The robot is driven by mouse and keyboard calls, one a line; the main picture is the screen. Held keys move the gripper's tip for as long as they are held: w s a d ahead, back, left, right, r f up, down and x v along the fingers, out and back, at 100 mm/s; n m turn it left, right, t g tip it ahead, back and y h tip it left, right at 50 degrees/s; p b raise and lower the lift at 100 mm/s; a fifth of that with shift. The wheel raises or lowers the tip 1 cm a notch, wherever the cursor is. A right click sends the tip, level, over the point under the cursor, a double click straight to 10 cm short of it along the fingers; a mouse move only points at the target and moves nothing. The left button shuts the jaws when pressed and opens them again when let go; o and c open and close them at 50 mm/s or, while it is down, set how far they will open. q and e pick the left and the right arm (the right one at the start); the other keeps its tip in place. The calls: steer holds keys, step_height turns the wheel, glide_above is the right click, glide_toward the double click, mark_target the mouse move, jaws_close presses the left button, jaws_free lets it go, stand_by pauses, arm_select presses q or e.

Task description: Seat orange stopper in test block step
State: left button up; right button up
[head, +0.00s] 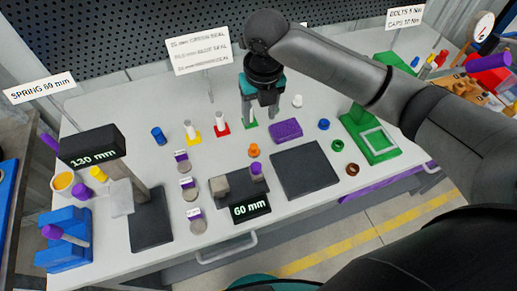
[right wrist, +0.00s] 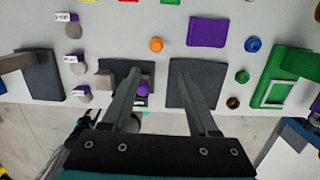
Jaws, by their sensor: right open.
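The orange stopper (head: 254,150) stands on the white table near its middle. In the right wrist view the orange stopper (right wrist: 155,44) lies beyond the fingertips, between them in picture width. My right gripper (head: 260,112) is open and empty, pointing down at the table behind the stopper in the head view. Its two fingers (right wrist: 160,75) are spread wide in the right wrist view, with nothing between them. Which piece is the test block is not clear; a purple block (head: 285,130) lies right of the stopper, and also shows in the right wrist view (right wrist: 207,32). My left gripper is not in view.
A dark pad (head: 305,170) and a 60 mm gauge (head: 250,208) are toward the front edge. Blue (head: 323,124), green (head: 337,146) and brown (head: 352,169) stoppers stand to the right, beside a green fixture (head: 370,135). White cylinders on coloured pads stand left of the gripper.

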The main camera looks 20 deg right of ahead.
steer(key=b, duration=0.2)
glide_above(254, 146)
steer(key=f, duration=0.9)
steer(key=shift+s+d+f, duration=0.35)
steer(key=shift+s+f, duration=0.05)
steer(key=shift+w+a+f, duration=0.1)
steer(key=shift+a+f, duration=0.05)
steer(key=shift+f, duration=0.75)
steer(key=shift+w+a+f, duration=0.1)
steer(key=shift+w+f, duration=0.05)
steer(key=shift+f, duration=0.7)
steer(key=shift+w+a+f, duration=0.1)
steer(key=shift+a+f, duration=0.05)
steer(key=shift+f, duration=0.75)
jaws_close()
